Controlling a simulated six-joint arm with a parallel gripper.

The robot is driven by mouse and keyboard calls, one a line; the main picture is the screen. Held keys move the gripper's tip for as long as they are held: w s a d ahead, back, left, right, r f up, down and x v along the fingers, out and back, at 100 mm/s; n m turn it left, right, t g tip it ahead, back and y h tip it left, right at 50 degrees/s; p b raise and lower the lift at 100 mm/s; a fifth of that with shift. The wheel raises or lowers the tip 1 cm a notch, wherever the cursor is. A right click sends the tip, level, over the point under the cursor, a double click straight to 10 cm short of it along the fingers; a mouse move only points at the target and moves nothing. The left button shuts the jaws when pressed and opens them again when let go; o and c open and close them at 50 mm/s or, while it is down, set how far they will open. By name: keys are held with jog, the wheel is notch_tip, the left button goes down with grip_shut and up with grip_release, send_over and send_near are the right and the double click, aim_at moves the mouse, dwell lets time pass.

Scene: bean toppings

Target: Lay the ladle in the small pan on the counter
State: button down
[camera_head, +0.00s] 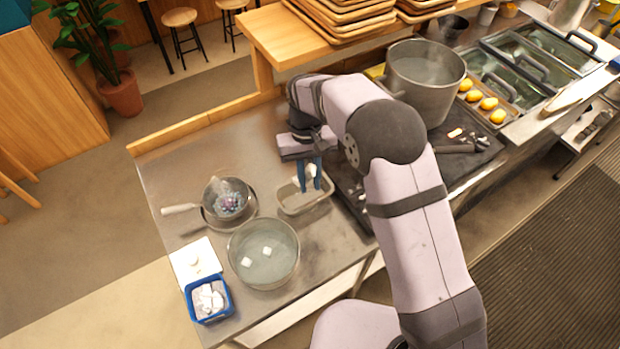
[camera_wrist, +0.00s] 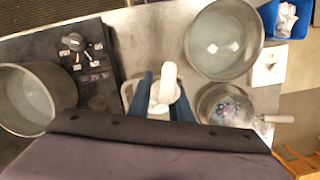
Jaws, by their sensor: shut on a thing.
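My gripper (camera_head: 310,187) points down over a small rectangular metal pan (camera_head: 290,209) on the steel counter. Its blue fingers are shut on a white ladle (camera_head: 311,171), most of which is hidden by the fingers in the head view. In the wrist view the ladle (camera_wrist: 168,80) shows as a rounded white piece between the blue fingers (camera_wrist: 160,95), with a wider pale part below it. A pale edge of the small pan (camera_wrist: 128,92) shows left of the fingers. I cannot tell whether the ladle touches the pan.
Left of the pan are a white-handled pan (camera_head: 180,210) with a bowl of purplish bits, a large round bowl (camera_head: 264,275) with white pieces, a white board (camera_head: 190,264) and a blue bin (camera_head: 208,316). A tall pot (camera_head: 425,95) stands behind my arm, right.

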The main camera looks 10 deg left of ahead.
notch_tip(320, 180, down, 9)
jog(key=b, duration=0.5)
jog(key=shift+r, duration=0.15)
jog(key=c, duration=0.7)
grip_release()
jog(key=shift+c, duration=0.2)
jog(key=shift+r, duration=0.1)
jog(key=s+d+r+p, duration=0.2)
jog(key=s+r+p, duration=0.3)
jog(key=r, duration=0.3)
jog(key=shift+s+p, duration=0.2)
jog(key=shift+p, duration=0.2)
dwell(0.5)
dwell(0.3)
